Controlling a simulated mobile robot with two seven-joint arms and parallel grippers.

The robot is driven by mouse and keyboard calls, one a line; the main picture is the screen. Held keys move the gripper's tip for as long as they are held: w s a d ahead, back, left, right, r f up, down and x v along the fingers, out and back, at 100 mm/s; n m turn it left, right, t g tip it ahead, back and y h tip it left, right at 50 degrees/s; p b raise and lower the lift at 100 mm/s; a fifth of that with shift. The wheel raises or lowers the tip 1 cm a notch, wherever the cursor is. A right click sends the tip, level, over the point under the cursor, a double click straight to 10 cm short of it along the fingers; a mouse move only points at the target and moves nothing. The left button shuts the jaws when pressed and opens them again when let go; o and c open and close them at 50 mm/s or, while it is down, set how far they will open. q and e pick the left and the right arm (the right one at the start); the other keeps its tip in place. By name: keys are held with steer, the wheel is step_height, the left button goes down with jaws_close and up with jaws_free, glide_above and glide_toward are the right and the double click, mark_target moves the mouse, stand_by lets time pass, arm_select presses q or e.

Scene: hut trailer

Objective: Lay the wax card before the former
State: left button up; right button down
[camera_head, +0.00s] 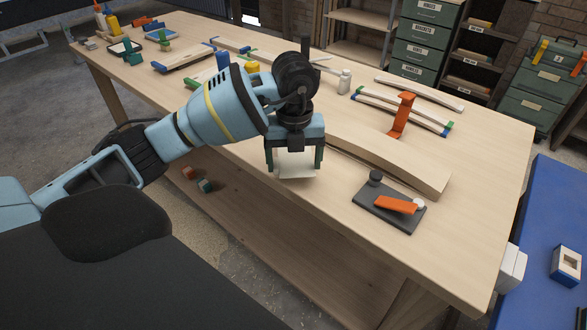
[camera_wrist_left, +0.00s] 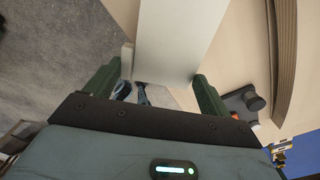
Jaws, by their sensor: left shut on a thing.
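My left gripper (camera_head: 294,162) is shut on a pale, flat wax card (camera_head: 295,170), which shows below the green fingers near the bench's front edge. In the left wrist view the card (camera_wrist_left: 178,40) stretches away from between the fingers (camera_wrist_left: 165,85). A long curved wooden block (camera_head: 400,165), which looks like the former, lies on the bench just right of the gripper. Its curved edge also shows in the left wrist view (camera_wrist_left: 284,50). Its left end is partly hidden by my gripper. I cannot tell whether the card touches the bench. My right gripper is not in view.
A dark plate (camera_head: 402,218) with a black knob and an orange piece lies in front of the block. An orange stand (camera_head: 402,115), curved strips (camera_head: 420,92) and a small white bottle (camera_head: 344,82) are behind. The bench (camera_head: 470,235) is clear at the right front.

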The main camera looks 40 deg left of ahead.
mark_target(294, 167)
arm_select(q)
steer(key=shift+w+a+f, duration=0.1)
steer(key=shift+a+f, duration=0.1)
steer(key=shift+f, duration=1.55)
steer(key=shift+f, duration=0.2)
steer(key=o, duration=0.9)
steer(key=shift+c, duration=0.2)
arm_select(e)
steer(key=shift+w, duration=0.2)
arm_select(q)
steer(key=shift+r, duration=0.15)
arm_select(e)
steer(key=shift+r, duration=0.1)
arm_select(q)
steer(key=shift+r, duration=0.3)
step_height(294, 167, up, 12)
steer(key=p, duration=0.1)
steer(key=shift+f, duration=0.25)
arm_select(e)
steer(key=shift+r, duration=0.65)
